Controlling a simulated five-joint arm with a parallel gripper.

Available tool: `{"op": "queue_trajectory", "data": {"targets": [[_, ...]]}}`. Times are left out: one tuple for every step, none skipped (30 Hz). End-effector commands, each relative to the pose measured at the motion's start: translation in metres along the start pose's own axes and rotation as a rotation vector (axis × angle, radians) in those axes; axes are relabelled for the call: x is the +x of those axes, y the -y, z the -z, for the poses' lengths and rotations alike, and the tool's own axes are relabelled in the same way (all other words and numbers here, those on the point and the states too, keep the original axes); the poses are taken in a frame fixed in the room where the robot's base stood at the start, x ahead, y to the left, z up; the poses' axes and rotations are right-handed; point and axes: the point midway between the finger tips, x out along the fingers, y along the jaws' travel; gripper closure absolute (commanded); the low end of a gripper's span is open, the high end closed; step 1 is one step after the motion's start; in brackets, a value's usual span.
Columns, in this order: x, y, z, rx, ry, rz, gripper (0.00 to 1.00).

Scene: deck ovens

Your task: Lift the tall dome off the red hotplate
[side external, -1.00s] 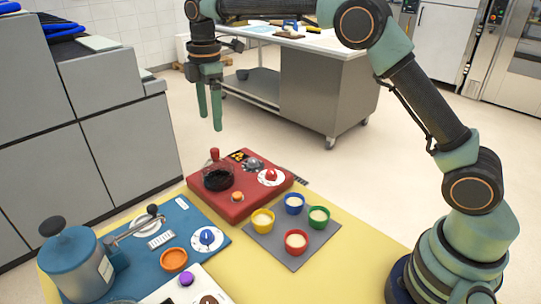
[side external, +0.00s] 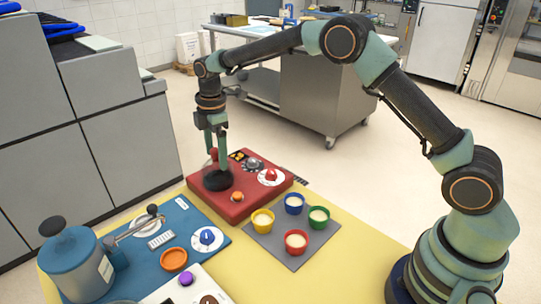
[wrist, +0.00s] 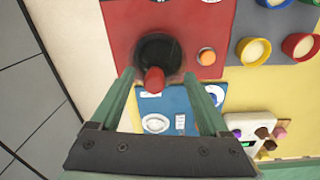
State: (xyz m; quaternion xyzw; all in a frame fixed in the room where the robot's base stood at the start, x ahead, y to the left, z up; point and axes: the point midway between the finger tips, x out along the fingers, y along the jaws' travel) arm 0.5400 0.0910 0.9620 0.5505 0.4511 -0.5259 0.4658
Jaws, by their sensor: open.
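The tall dome (side external: 217,181) is dark and has a red knob (side external: 213,154) on top. It stands on the left part of the red hotplate (side external: 234,208). My gripper (side external: 216,152) points down over the dome with its green fingers around the height of the knob. In the wrist view my gripper (wrist: 158,73) is open, with one finger on each side of the knob (wrist: 154,80) and the dome (wrist: 158,50) beyond it. I see no contact between fingers and knob. The fingers partly hide the dome in the side view.
The red hotplate also carries a white dial with a red knob (side external: 270,175) and an orange button (side external: 237,196). A grey mat (side external: 267,241) with several coloured cups lies to its right. A blue panel (side external: 217,256) with a blue-grey canister (side external: 75,263) stands in front left.

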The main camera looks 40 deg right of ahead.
Motion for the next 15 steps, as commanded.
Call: {"op": "queue_trajectory", "data": {"targets": [[0.0007,0.0001,0.0000,0.000,0.000,0.000,0.21],[0.0006,0.0000,0.0001,0.000,0.000,0.000,0.21],[0.0005,0.0000,0.0001,0.000,0.000,0.000,0.21],[0.0004,0.0000,0.0001,0.000,0.000,0.000,0.21],[0.0004,0.0000,0.0001,0.000,0.000,0.000,0.21],[0.0003,0.0000,0.0001,0.000,0.000,0.000,0.25],[0.0003,0.0000,0.0001,0.000,0.000,0.000,0.36],[0.0002,0.0000,0.0001,0.000,0.000,0.000,0.48],[0.0002,0.0001,0.0000,0.000,0.000,0.000,0.63],[0.0002,0.0000,0.0001,0.000,0.000,0.000,0.75],[0.0002,0.0000,0.0001,0.000,0.000,0.000,0.86],[0.0002,-0.0001,0.0001,0.000,0.000,-0.001,1.00],[0.0002,-0.0001,0.0001,0.000,0.000,-0.001,1.00],[-0.0001,-0.0003,0.0001,0.000,-0.001,-0.002,1.00],[-0.0002,-0.0004,0.0001,0.000,-0.001,-0.002,1.00]]}}
